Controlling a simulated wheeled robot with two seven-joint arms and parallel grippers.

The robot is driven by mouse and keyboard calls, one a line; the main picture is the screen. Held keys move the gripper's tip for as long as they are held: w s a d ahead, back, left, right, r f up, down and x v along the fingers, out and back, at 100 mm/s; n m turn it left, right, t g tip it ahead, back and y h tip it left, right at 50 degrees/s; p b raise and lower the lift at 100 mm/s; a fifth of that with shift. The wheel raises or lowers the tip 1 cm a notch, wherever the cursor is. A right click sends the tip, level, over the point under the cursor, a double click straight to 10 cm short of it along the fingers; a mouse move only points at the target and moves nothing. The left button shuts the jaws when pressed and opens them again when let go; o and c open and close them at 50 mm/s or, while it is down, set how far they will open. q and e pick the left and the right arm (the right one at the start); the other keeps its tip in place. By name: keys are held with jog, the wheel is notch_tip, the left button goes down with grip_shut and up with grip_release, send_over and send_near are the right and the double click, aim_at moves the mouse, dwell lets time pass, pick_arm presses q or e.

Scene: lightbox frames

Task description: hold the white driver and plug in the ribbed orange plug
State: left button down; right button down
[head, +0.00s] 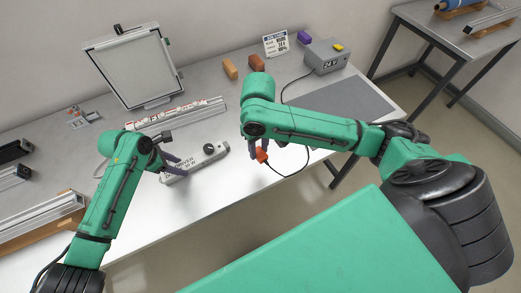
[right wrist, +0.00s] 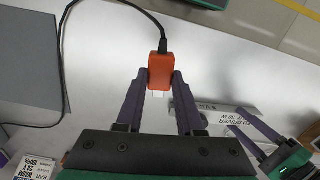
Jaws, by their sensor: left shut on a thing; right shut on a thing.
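The white driver (head: 204,160) lies on the bench near its front edge, with printed text on its side. My left gripper (head: 176,167) is shut on the driver's left end; in the right wrist view the driver (right wrist: 212,116) is partly hidden behind my right gripper's finger. The orange plug (head: 262,156) is held in my right gripper (head: 256,147), off to the right of the driver and apart from it. In the right wrist view the plug (right wrist: 160,72) sits between the fingertips, its black cable leaving the far end and a pale tip facing the palm. Its ribs are too small to make out.
The cable runs to a grey 24 V box (head: 325,56) at the back right. A dark mat (head: 350,106) lies in front of it. A lightbox frame (head: 134,66) stands at the back left, with a strip rail (head: 180,118) before it. Orange and brown blocks (head: 230,68) stand behind.

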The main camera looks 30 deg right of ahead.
aim_at(240, 141)
pick_arm(q)
jog(key=shift+w, duration=0.1)
pick_arm(e)
jog(key=w+f+n, duration=0.1)
jog(key=w+n, duration=0.1)
jog(key=w+d+f+n, duration=0.1)
jog(key=w+f+n, duration=0.2)
jog(key=w+n, duration=0.1)
jog(key=n, duration=0.1)
jog(key=shift+w+d+f, duration=0.15)
jog(key=shift+w, duration=0.2)
jog(key=w+d+f+n, duration=0.1)
jog(key=w+n, duration=0.1)
jog(key=n, duration=0.1)
jog(key=w+d+f+n, duration=0.1)
jog(key=w+n, duration=0.1)
jog(key=n, duration=0.1)
jog(key=w+d+f+n, duration=0.1)
jog(key=w+f+n, duration=0.1)
jog(key=n, duration=0.1)
jog(key=shift+w+d+f+n, duration=0.2)
jog(key=shift+w+d+n, duration=0.15)
jog(key=shift+n, duration=0.45)
jog(key=shift+a, duration=0.15)
jog(key=shift+s+a, duration=0.15)
jog(key=shift+a, duration=1.25)
jog(key=shift+s+a, duration=0.15)
jog(key=shift+a, duration=1.25)
